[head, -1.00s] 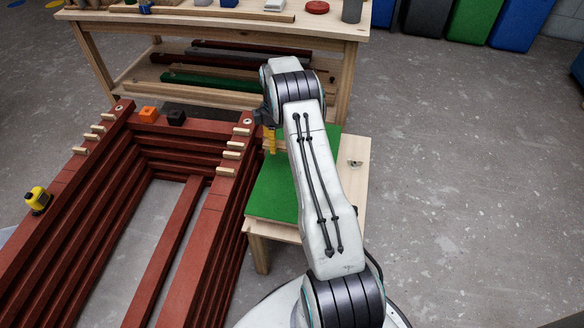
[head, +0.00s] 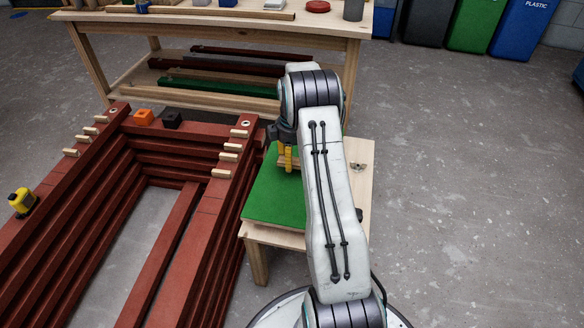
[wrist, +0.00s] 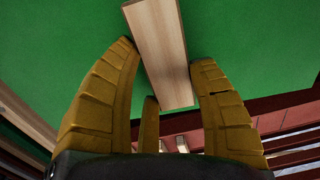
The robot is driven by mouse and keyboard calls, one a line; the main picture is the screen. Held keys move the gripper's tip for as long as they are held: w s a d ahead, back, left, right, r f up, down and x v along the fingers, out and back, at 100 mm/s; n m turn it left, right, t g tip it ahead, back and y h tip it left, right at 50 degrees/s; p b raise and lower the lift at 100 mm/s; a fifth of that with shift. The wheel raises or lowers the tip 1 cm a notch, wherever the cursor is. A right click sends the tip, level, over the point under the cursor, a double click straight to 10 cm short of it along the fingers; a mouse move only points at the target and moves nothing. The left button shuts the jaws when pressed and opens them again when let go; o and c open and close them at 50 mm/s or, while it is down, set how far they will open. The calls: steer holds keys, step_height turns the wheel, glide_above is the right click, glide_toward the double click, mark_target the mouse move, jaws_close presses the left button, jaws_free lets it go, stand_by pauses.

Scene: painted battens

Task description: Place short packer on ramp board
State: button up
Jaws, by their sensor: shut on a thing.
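My gripper (head: 288,158) has yellow fingers and hangs over the far part of the green board, which I take for the ramp board (head: 276,203). The board lies on a low wooden stand. In the wrist view, my gripper (wrist: 168,75) is shut on a pale wooden block, the short packer (wrist: 157,45). The packer sticks out past the fingertips, with green board behind it (wrist: 235,45). I cannot tell whether the packer touches the board. In the head view the packer is hidden by my gripper and arm.
Left of the stand are stacked red battens (head: 190,235) with several small pale blocks on top. An orange block (head: 143,117), a black block (head: 172,120) and a yellow tape measure (head: 22,202) rest there. A workbench (head: 220,25) stands behind. Floor at right is clear.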

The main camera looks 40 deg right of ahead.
steer(key=shift+f+b, duration=0.8)
steer(key=shift+f, duration=0.65)
steer(key=shift+f, duration=0.1)
steer(key=o, duration=0.9)
